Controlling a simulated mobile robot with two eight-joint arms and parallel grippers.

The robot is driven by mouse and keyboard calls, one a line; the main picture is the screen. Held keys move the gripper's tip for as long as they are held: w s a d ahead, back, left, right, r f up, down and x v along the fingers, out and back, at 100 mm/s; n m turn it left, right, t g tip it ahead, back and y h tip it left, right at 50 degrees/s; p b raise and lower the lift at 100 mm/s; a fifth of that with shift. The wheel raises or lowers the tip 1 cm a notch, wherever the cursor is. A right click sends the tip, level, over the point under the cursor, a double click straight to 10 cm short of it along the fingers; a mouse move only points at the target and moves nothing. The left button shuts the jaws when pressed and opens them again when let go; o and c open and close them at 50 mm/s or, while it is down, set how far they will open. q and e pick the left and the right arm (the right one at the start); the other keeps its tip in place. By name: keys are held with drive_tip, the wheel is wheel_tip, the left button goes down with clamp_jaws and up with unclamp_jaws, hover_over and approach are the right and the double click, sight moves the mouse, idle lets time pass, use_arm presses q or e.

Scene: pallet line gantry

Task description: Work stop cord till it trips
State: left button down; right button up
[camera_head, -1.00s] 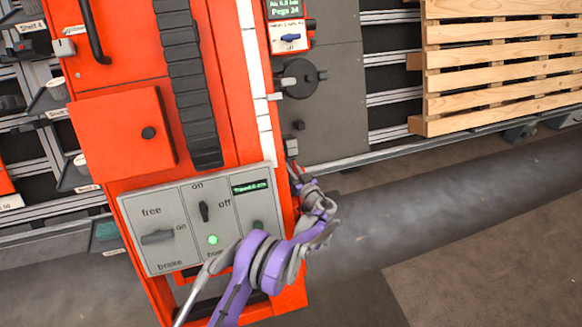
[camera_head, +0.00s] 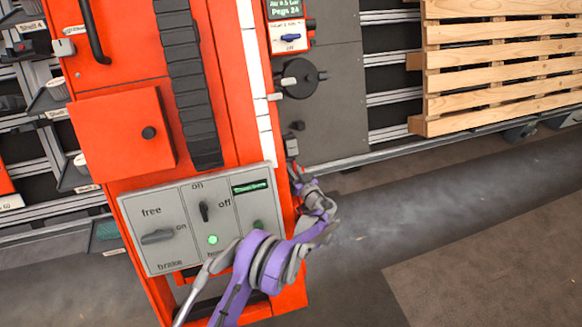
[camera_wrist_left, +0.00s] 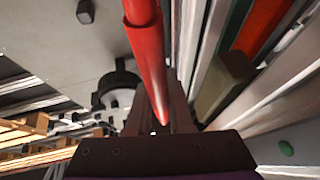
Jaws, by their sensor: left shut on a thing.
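The red stop cord or its handle (camera_wrist_left: 146,40) runs down the middle of the left wrist view and tapers between the dark fingers of my left gripper (camera_wrist_left: 163,100). The gripper is shut on it. In the head view my purple left arm reaches up from the bottom, and its gripper (camera_head: 296,176) is small at the right edge of the red cabinet (camera_head: 225,90), beside the control panel. The cord there is mostly hidden by the gripper. My right gripper is not in view.
The grey control panel (camera_head: 175,215) has a lever, a knob, a lit green lamp (camera_head: 212,239) and a small green display (camera_head: 250,187) too small to read. A black round knob (camera_head: 300,78) is above the gripper. Wooden pallets (camera_head: 500,60) stand at upper right. The floor at right is clear.

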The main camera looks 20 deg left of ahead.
sight(295, 172)
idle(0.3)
use_arm(q)
drive_tip(key=s+d, duration=0.1)
drive_tip(key=s+r+p, duration=0.1)
drive_tip(key=s+d+r, duration=0.1)
drive_tip(key=s, duration=0.1)
drive_tip(key=shift+d+r, duration=0.25)
drive_tip(key=shift+d, duration=0.1)
drive_tip(key=shift+w+f, duration=0.1)
drive_tip(key=c, duration=0.8)
unclamp_jaws()
drive_tip(key=p+v, duration=0.1)
drive_tip(key=v, duration=1)
